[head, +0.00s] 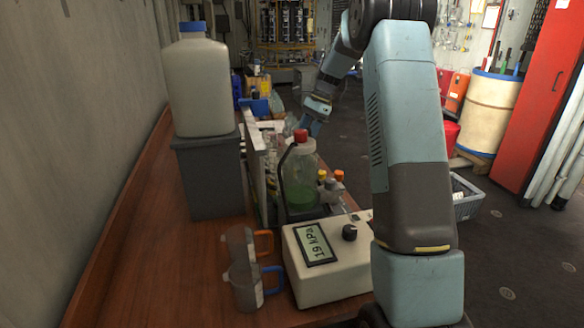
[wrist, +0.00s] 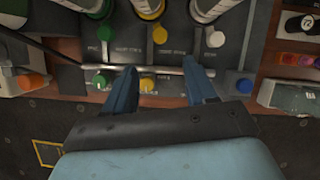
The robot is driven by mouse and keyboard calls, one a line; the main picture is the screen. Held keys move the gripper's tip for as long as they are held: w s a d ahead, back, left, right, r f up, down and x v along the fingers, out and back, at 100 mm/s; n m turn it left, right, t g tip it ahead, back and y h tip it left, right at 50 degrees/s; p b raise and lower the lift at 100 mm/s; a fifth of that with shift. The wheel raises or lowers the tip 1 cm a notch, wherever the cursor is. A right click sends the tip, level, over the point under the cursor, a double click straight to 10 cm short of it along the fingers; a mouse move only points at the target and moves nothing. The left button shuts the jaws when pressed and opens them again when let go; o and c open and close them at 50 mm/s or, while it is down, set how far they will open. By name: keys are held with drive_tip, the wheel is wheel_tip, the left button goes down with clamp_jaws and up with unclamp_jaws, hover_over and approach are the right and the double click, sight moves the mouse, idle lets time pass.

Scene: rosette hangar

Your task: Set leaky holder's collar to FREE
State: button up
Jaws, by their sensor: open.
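In the wrist view a dark panel carries several holders, with pale cylinders rising from green (wrist: 97,9), yellow (wrist: 150,9) and white (wrist: 204,11) collars. Round knobs in green (wrist: 105,34), yellow (wrist: 160,35) and white (wrist: 215,39) lie just below them, beside small labels too blurred to read. I cannot tell which holder leaks or how any collar is set. My gripper (wrist: 162,83) is open with nothing between its fingers; they point at the panel's lower part, near a metal bar (wrist: 145,69). In the head view my gripper (head: 314,118) is over the bench's far part.
A large jug (head: 197,85) stands on a grey box (head: 207,178) at left. A green-liquid bottle (head: 299,180), a pressure box (head: 325,279) showing 19 kPa and clear jugs (head: 243,278) crowd the bench.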

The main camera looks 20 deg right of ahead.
drive_tip(key=x, duration=1.3)
drive_tip(key=shift+f, duration=0.35)
clamp_jaws()
